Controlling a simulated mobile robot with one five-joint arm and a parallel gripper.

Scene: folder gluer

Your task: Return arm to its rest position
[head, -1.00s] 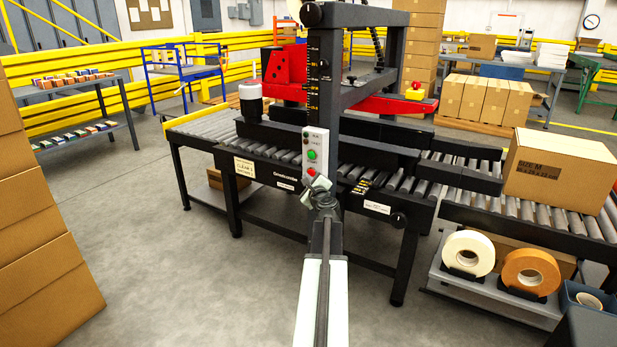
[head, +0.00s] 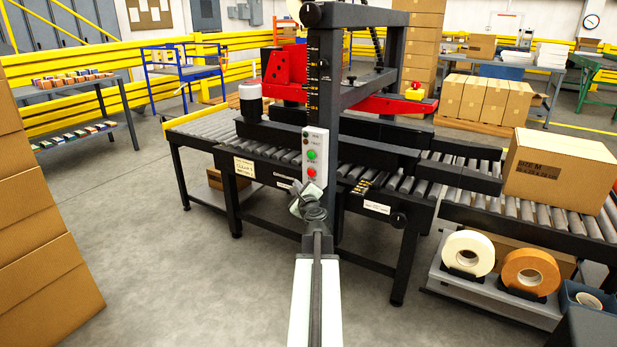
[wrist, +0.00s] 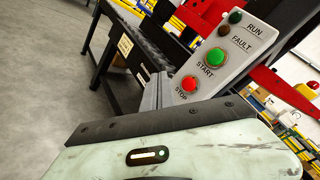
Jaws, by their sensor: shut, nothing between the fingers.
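My gripper (head: 296,204) is at the end of my extended arm, in the middle of the head view. It looks shut and empty. It is in front of the lower end of the grey control panel (head: 314,148) on the machine's black post; I cannot tell the exact gap. In the wrist view the panel (wrist: 238,52) is tilted, with a green START button (wrist: 215,57), a red STOP button (wrist: 189,84) and dark RUN and FAULT lamps. My gripper (wrist: 158,92) shows there as narrow grey fingers beside STOP, and no contact with the button is visible.
The black machine frame (head: 326,90) and roller conveyor (head: 205,127) stand close ahead. A carton (head: 560,172) sits on the right rollers above tape rolls (head: 468,253). Stacked cardboard (head: 40,220) is at the left. The floor (head: 190,275) between is clear.

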